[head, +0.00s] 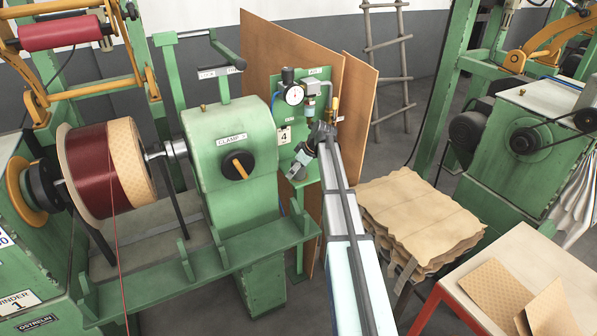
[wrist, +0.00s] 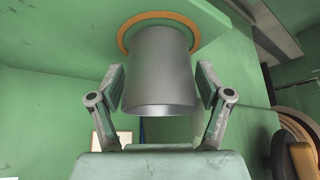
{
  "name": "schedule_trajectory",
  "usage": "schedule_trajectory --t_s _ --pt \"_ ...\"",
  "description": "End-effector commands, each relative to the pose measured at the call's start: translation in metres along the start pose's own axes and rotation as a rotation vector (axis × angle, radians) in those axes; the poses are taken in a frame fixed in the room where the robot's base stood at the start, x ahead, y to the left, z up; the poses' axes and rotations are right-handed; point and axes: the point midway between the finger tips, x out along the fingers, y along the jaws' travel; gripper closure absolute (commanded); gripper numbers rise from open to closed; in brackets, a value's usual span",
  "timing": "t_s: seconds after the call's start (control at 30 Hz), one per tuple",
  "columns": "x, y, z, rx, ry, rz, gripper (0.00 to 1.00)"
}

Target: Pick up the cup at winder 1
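A grey metal cup (wrist: 160,75) is in the middle of the wrist view, between the two fingers of my gripper (wrist: 161,92). One end of it meets a green surface inside a tan ring (wrist: 124,40). The fingers are spread, one on each side of the cup, with narrow gaps that look clear of it. In the head view my gripper (head: 316,142) is at the far end of my arm, beside the green clamp housing. I cannot make out the cup there. The winder 1 label (head: 18,304) is at the lower left.
The clamp housing (head: 235,150) stands left of my gripper, with a pressure gauge (head: 292,94) just behind it. A wound coil (head: 105,170) is at the left. Stacked brown sheets (head: 418,215) and a pale table (head: 545,275) are at the right.

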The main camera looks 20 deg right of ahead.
Motion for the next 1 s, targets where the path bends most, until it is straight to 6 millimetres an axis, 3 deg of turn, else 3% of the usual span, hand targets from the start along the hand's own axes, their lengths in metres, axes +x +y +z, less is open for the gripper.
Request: schedule_trajectory --t_s 0.03,0.1,0.13,0.77,1.0 --pt "0.0 0.0 0.0 0.0 0.0 0.0 0.5" --pt "0.0 0.0 0.0 0.0 0.0 0.0 0.75" --pt "0.0 0.0 0.0 0.0 0.0 0.0 0.79" --pt "-0.006 -0.002 0.001 0.0 -0.001 -0.001 0.8" --pt "-0.031 -0.001 -0.014 -0.001 0.001 0.001 0.8"
